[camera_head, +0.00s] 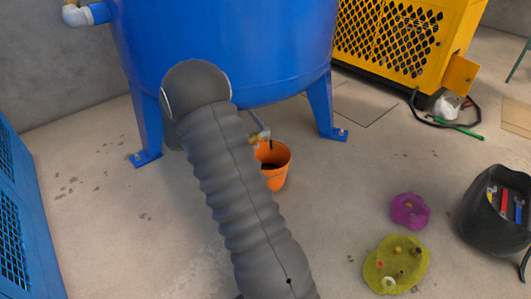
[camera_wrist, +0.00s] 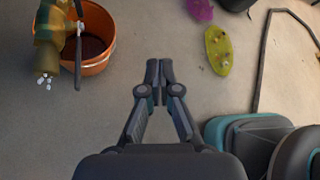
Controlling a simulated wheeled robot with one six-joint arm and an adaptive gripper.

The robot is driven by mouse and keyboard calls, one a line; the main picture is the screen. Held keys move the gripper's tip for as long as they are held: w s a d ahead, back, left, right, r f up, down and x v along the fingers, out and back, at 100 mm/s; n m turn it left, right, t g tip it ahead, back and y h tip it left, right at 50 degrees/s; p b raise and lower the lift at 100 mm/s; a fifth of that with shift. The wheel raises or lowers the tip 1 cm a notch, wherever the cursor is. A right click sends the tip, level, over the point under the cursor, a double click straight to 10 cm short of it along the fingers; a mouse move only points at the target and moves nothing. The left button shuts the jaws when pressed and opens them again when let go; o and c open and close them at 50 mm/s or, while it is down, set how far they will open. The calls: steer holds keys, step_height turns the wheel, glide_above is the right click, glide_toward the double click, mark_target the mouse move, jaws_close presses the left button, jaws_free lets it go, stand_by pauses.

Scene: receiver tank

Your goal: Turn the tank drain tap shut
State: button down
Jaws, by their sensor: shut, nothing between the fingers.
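The blue tank (camera_head: 225,50) stands on legs in the head view. Its drain tap (camera_head: 258,136) shows small and brassy under the tank, partly hidden by my arm. In the wrist view the brass tap (camera_wrist: 47,50) is at the upper left, over the orange bucket (camera_wrist: 98,66). A thin dark lever (camera_wrist: 78,62) runs beside the tap body, roughly along it. Small pale flecks show at the tap's lower end. My gripper (camera_wrist: 158,70) is shut and empty, to the right of the tap and bucket, apart from both. In the head view my arm hides the gripper.
The orange bucket also shows in the head view (camera_head: 277,172). A purple object (camera_head: 410,210), a yellow-green tray (camera_head: 378,278) with small parts and a black tool bucket (camera_head: 485,220) are at right. A yellow machine (camera_head: 400,50) stands behind, a blue cabinet (camera_head: 22,225) at left.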

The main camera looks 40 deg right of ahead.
steer(key=w+d+f+n+h+b, duration=0.1)
steer(key=w+d+f+n+h, duration=0.2)
steer(key=f, duration=0.5)
steer(key=w+d+f+n+h, duration=0.1)
steer(key=w+d+f+n, duration=0.15)
steer(key=f+n, duration=0.45)
steer(key=n+t+h, duration=0.3)
steer(key=n+t, duration=0.1)
steer(key=n, duration=0.3)
glide_toward(271, 147)
steer(key=shift+t, duration=0.3)
steer(key=d+b, duration=0.1)
steer(key=d, duration=0.6)
steer(key=shift+d+r+b, duration=0.1)
steer(key=shift+d+b, duration=0.05)
steer(key=shift+b, duration=0.15)
